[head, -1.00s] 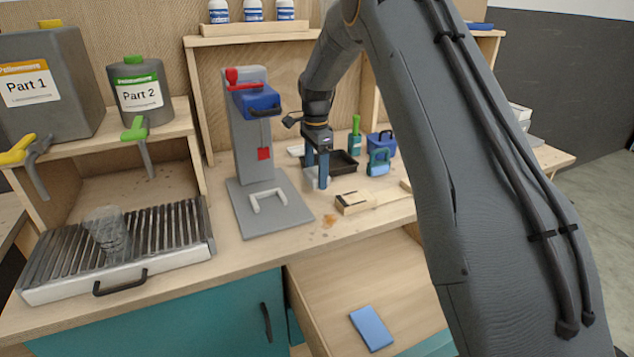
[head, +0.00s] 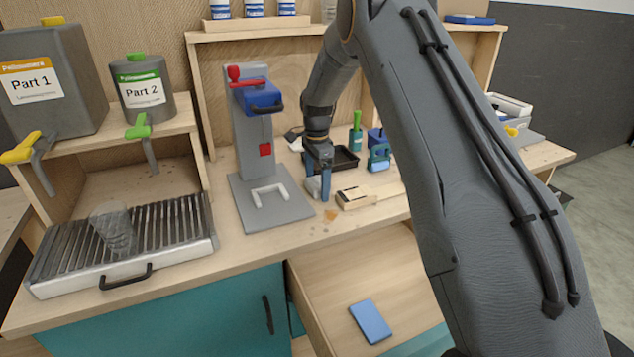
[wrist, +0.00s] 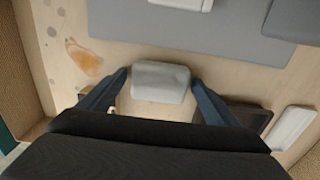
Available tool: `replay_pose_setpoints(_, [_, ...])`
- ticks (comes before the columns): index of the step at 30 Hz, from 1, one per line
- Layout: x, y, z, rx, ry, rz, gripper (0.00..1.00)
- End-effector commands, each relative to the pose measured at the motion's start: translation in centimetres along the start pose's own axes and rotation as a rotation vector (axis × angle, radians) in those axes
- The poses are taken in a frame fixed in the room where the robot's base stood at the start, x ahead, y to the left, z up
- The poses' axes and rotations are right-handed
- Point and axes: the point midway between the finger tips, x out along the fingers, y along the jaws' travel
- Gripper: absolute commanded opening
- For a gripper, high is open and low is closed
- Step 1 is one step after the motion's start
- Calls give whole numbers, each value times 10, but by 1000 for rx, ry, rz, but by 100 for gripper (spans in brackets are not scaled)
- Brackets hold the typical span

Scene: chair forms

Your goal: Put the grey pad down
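The grey pad (wrist: 160,82) is a small pale block with rounded edges. In the wrist view it sits between the two blue fingers of my gripper (wrist: 160,77), with a finger close against each short side. In the head view the pad (head: 313,188) shows at the tips of my gripper (head: 321,187), low over the bench, right of the grey stand's base. My gripper appears shut on it. I cannot tell whether its underside touches the bench top (head: 345,222).
The grey stand (head: 245,215) with a white U-shaped piece is close on the left. A wooden block (head: 355,197) lies just right, a black tray (head: 345,158) behind. Brown stains (wrist: 83,60) mark the bench near the pad. An open drawer below holds a blue item (head: 370,321).

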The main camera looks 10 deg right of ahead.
Motion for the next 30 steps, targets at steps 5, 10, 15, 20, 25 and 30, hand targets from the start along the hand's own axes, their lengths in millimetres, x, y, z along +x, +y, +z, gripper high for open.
replay_pose_setpoints(5, [0,0,0,0,0,0,84])
replay_pose_setpoints(10, [-4,0,0,0,0,-1,84])
replay_pose_setpoints(15, [-23,-2,0,0,1,-4,84])
replay_pose_setpoints(20, [-56,-2,0,0,1,-5,84])
replay_pose_setpoints(25, [-90,-2,0,0,1,-4,84])
replay_pose_setpoints(30, [-113,-1,0,0,0,-2,84])
